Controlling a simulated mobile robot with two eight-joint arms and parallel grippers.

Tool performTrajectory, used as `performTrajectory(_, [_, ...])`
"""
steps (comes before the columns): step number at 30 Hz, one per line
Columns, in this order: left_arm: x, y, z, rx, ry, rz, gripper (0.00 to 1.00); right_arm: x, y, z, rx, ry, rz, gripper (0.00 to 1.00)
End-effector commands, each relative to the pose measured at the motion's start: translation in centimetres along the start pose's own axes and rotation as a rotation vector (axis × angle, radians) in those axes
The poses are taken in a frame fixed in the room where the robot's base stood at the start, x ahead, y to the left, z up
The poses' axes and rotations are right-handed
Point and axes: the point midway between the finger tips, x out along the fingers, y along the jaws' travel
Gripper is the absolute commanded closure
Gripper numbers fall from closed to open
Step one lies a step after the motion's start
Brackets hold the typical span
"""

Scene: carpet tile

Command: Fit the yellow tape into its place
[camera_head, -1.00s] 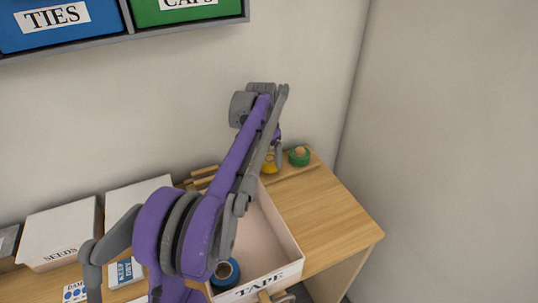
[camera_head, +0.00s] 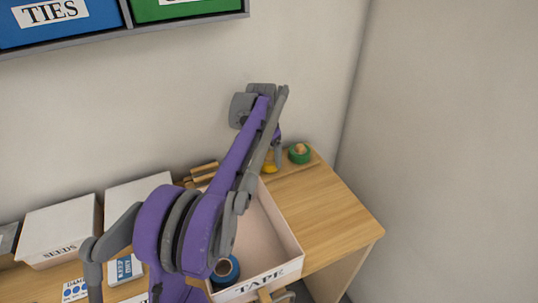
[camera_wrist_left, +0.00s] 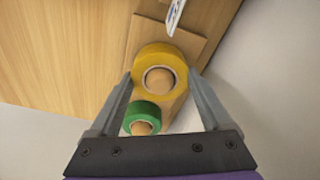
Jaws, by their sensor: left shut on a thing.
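The yellow tape (camera_wrist_left: 160,58) is a roll between the two fingers of my left gripper (camera_wrist_left: 160,76), which is shut on it. The round tan end of a wooden peg (camera_wrist_left: 159,79) shows in the roll's hole. I cannot tell how far down the peg the roll sits. In the head view the yellow tape (camera_head: 270,168) is low over the wooden holder board (camera_head: 294,170), partly hidden by my left gripper (camera_head: 275,160). The green tape (camera_head: 299,153) is around another peg beside it. My right gripper is not in view.
An open white box labelled TAPE (camera_head: 290,262) stands in front of the holder, with a blue tape roll (camera_head: 225,270) inside. A white SEEDS box (camera_head: 58,232) is at left. The wall (camera_head: 440,150) is close behind and right. The desk's right part is clear.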

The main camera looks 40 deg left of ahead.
Motion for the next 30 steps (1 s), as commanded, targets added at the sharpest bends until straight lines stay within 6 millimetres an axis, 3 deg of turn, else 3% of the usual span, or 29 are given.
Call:
performTrajectory(14, [0.4,0.0,0.0,0.0,0.0,0.0,0.74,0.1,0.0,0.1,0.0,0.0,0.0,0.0])
performTrajectory(15, [0.4,0.0,0.0,0.0,0.0,0.0,0.14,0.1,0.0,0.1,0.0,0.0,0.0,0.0])
performTrajectory(17, [0.4,0.0,0.0,0.0,0.0,0.0,0.04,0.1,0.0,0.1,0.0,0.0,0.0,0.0])
performTrajectory(18, [0.4,0.0,0.0,0.0,0.0,0.0,0.0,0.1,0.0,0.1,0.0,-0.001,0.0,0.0])
performTrajectory(26, [0.2,0.0,0.0,0.0,0.0,0.0,0.0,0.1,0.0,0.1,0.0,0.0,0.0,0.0])
performTrajectory(30, [-1.4,0.0,0.0,0.0,0.0,0.0,0.0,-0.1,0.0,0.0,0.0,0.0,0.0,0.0])
